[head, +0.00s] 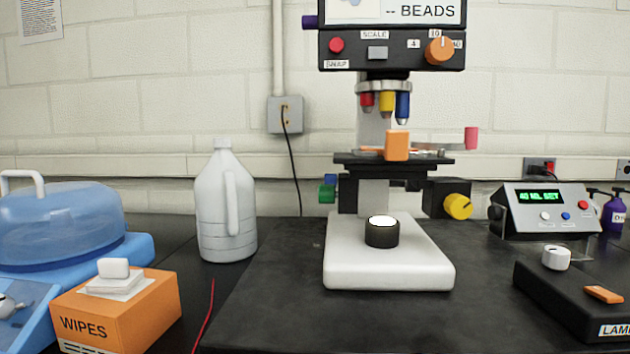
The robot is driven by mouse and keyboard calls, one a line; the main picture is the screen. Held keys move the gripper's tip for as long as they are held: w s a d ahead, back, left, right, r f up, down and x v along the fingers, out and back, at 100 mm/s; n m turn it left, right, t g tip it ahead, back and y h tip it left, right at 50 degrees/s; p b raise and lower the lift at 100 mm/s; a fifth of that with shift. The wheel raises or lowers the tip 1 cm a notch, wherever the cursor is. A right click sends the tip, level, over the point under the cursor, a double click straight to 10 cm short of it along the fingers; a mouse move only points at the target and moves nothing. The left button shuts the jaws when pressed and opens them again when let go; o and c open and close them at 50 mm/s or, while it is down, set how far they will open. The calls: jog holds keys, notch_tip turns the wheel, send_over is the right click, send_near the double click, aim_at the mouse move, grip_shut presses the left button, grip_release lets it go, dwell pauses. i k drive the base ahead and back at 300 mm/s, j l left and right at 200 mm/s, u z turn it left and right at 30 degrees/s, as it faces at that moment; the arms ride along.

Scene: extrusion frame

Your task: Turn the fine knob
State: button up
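A microscope with a white base (350,268) stands on the black bench in the middle of the head view. A yellow knob (459,206) with a dark mark sits on a black block at the right of the column, below the stage (350,159). A green knob (327,193) and a blue knob (331,178) sit at the left of the column. No label on these knobs is readable, so I cannot tell which is the fine knob. An orange dial (440,50) is on the scale box above. My gripper is not in view.
A lamp box (560,295) with a white knob and a grey display unit (547,209) stand at the right. A white jug (224,205), an orange wipes box (118,312) and a blue domed container (60,225) stand at the left. The bench in front of the microscope is clear.

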aim_at(329, 178)
jog(key=j+z, duration=0.25)
jog(key=j, duration=0.5)
jog(key=k+j+z, duration=0.2)
jog(key=j, duration=0.5)
jog(key=i+j, duration=0.1)
jog(key=i, duration=0.3)
jog(key=i+j+z, duration=0.1)
jog(key=i, duration=0.25)
